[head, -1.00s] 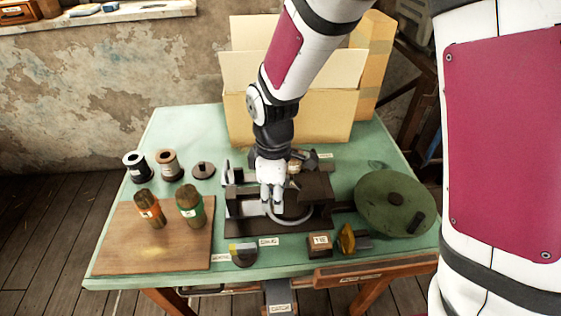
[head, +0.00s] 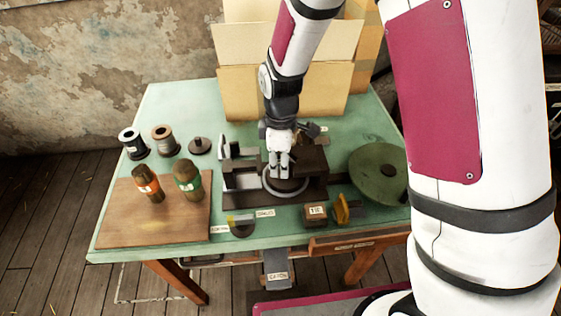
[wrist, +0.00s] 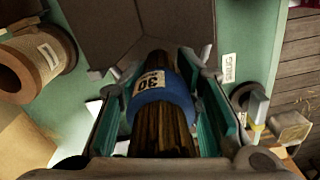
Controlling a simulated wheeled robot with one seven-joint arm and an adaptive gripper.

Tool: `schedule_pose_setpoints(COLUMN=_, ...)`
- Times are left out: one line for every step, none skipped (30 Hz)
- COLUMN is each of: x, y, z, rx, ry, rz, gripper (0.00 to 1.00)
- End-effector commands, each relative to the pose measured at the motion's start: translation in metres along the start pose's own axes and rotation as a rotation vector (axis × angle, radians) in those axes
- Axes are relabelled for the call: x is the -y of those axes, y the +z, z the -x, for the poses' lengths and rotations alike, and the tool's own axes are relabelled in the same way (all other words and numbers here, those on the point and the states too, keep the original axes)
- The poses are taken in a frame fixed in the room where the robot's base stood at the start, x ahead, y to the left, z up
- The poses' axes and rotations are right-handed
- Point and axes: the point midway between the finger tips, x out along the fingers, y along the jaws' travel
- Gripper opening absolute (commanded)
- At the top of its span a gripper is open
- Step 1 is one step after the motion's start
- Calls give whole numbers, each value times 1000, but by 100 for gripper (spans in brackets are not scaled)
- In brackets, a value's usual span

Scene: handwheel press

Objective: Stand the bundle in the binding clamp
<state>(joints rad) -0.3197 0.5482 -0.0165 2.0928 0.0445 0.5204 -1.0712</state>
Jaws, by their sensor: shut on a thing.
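The bundle (wrist: 161,104) of dark sticks has a blue band and a white label that reads 30 in the wrist view. It lies between the teal-lined fingers of my gripper (head: 280,174), which is shut on it. In the head view my gripper hangs over the dark clamp and press assembly (head: 240,198), just above its grey ring (head: 286,187). My gripper hides most of the bundle there. I cannot tell whether the bundle touches the clamp.
An orange-banded bundle (head: 147,184) and a green-banded bundle (head: 188,180) stand on a wooden board (head: 120,220) at left. Spools (head: 132,143) stand behind them. A green handwheel (head: 378,172) is at right. Small blocks (head: 316,215) line the front. Cardboard boxes (head: 240,92) stand behind.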

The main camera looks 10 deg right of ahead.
Motion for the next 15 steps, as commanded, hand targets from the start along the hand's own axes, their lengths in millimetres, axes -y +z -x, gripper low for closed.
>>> schedule_pose_setpoints(x=0, y=0, z=-2, rx=0, ry=-1, rz=0, gripper=3)
schedule_pose_setpoints(x=0, y=0, z=-3, rx=1, ry=-1, rz=0, gripper=3)
schedule_pose_setpoints(x=0, y=0, z=-4, rx=1, ry=-1, rz=0, gripper=3)
schedule_pose_setpoints(x=0, y=0, z=-3, rx=0, ry=-1, rz=0, gripper=37)
schedule_pose_setpoints(x=0, y=0, z=-3, rx=0, ry=-1, rz=0, gripper=44)
schedule_pose_setpoints(x=0, y=0, z=-3, rx=0, ry=-1, rz=0, gripper=53)
schedule_pose_setpoints(x=0, y=0, z=-3, rx=0, ry=-1, rz=0, gripper=53)
schedule_pose_setpoints(x=0, y=0, z=-3, rx=0, ry=-1, rz=0, gripper=53)
schedule_pose_setpoints(x=0, y=0, z=-3, rx=0, ry=-1, rz=0, gripper=53)
schedule_pose_setpoints(x=0, y=0, z=-3, rx=0, ry=-1, rz=0, gripper=53)
schedule_pose_setpoints(x=0, y=0, z=-3, rx=0, ry=-1, rz=0, gripper=53)
schedule_pose_setpoints(x=0, y=0, z=-3, rx=0, ry=-1, rz=0, gripper=53)
schedule_pose_setpoints(x=0, y=0, z=-3, rx=0, ry=-1, rz=0, gripper=53)
schedule_pose_setpoints(x=0, y=0, z=-3, rx=0, ry=-1, rz=0, gripper=53)
schedule_pose_setpoints(x=0, y=0, z=-2, rx=0, ry=0, rz=0, gripper=53)
